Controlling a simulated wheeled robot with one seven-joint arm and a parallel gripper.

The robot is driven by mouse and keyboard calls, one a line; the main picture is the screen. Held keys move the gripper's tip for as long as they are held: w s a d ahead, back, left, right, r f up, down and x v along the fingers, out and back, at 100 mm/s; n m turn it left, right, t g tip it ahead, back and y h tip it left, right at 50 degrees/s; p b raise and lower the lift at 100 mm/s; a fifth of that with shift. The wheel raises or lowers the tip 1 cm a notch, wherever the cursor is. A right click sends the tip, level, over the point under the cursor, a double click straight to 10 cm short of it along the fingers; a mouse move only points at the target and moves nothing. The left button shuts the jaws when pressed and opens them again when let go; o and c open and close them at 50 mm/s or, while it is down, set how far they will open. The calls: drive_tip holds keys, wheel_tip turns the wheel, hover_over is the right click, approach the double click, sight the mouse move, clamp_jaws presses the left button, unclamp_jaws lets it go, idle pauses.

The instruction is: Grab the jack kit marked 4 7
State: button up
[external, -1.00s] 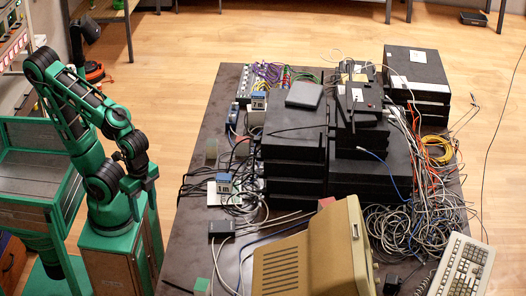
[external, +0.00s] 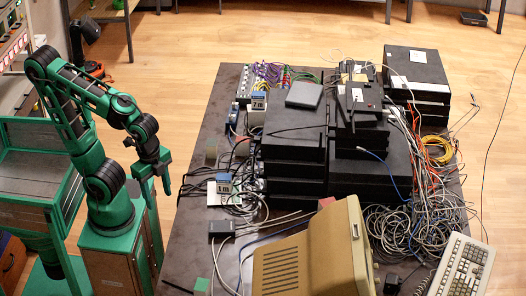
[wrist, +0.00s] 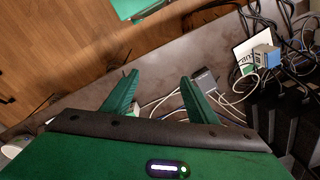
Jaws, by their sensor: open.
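I cannot read a 4 7 mark on anything, so I cannot tell which thing is the jack kit. A small blue-and-white box (external: 224,183), with a label that looks like 1m, stands at the table's left side; a similar blue box (wrist: 266,57) shows at the right in the wrist view. Another blue-and-white box (external: 259,100) stands farther back.
The dark table (external: 190,232) holds stacked black equipment (external: 293,148), tangled grey cables (external: 420,225), a beige monitor (external: 300,262) and a keyboard (external: 462,268). A small black device (external: 222,228) lies near the left edge. Bare tabletop shows at the left.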

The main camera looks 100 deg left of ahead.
drive_tip(key=w+a+f+m+t+y, duration=0.1)
drive_tip(key=w+a+f+m+y, duration=0.15)
drive_tip(key=w+a, duration=0.55)
drive_tip(key=w+a+f+m+y, duration=0.1)
drive_tip(key=w+a+f+y, duration=0.2)
drive_tip(key=a, duration=0.9)
drive_tip(key=s+a+r+m+g+y, duration=0.1)
drive_tip(key=a+r+m+y, duration=0.25)
drive_tip(key=a, duration=0.75)
drive_tip(key=s+a+r+m+g+y, duration=0.1)
drive_tip(key=a+r+m+g+y, duration=0.2)
drive_tip(key=a, duration=0.9)
drive_tip(key=t+y, duration=0.1)
approach(211, 149)
drive_tip(key=shift+x, duration=1.05)
drive_tip(key=shift+w+a+f, duration=0.1)
drive_tip(key=shift+f, duration=0.1)
drive_tip(key=x, duration=1)
drive_tip(key=shift+a, duration=0.3)
drive_tip(key=shift+c, duration=0.3)
